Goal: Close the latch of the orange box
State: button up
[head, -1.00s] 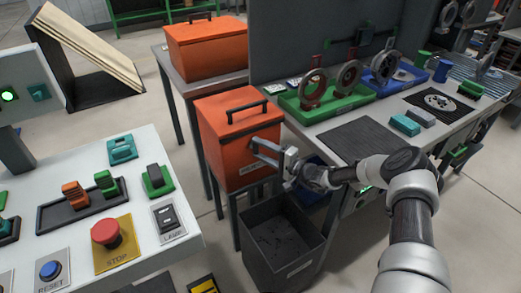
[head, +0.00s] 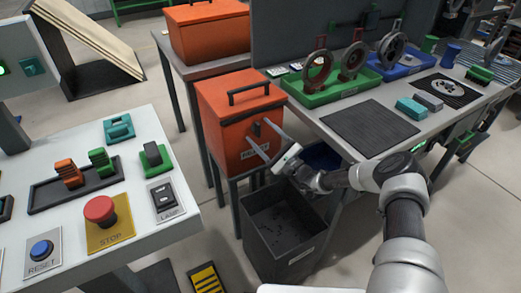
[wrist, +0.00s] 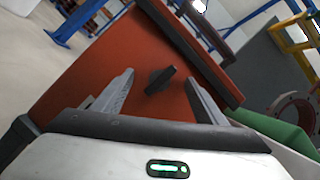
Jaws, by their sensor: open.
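The near orange box (head: 225,128) has a black handle on its lid, which lies closed on top. Its small black latch (head: 257,130) is on the front face. The latch also shows in the wrist view (wrist: 160,80) as a dark knob on a round base, tilted in that picture. My gripper (head: 260,134) is open and empty in front of that face. Its two fingers are on either side of the latch, with gaps between them and the knob. I cannot tell whether the fingertips touch the box.
A dark bin (head: 285,230) stands on the floor below my gripper. A second orange box (head: 208,35) is behind. A workbench with a green tray (head: 325,98) is to the right, and a control panel with a red stop button (head: 99,210) is at left.

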jog(key=m+t, duration=0.1)
jog(key=m, duration=0.1)
jog(key=m+t+h, duration=0.1)
jog(key=m, duration=0.2)
jog(key=m+t+h, duration=0.1)
jog(key=m, duration=0.2)
jog(key=shift+s+a+f+t, duration=0.2)
jog(key=shift+a+t, duration=0.05)
jog(key=shift+t, duration=0.05)
jog(key=m+h, duration=0.1)
jog(key=m+t+h, duration=0.1)
jog(key=m, duration=0.1)
jog(key=shift+s+d+m, duration=0.2)
jog(key=shift+d+m, duration=0.1)
jog(key=p+v, duration=0.2)
jog(key=v, duration=1.5)
jog(key=s+a+r+n+g+y+p, duration=0.1)
jog(key=s+a+r+n+g+p, duration=0.1)
jog(key=r+n+g, duration=0.4)
jog(key=s+a+r+n+g+y+p, duration=0.1)
jog(key=s+a+r+n+g+p, duration=0.2)
jog(key=r, duration=0.7)
jog(key=s+a+r+n+g+y+p, duration=0.2)
jog(key=s+r+n+g, duration=0.4)
jog(key=n+g, duration=0.5)
jog(key=shift+a+r+n+p, duration=0.2)
jog(key=shift+r+n+p, duration=0.1)
jog(key=shift+r, duration=0.95)
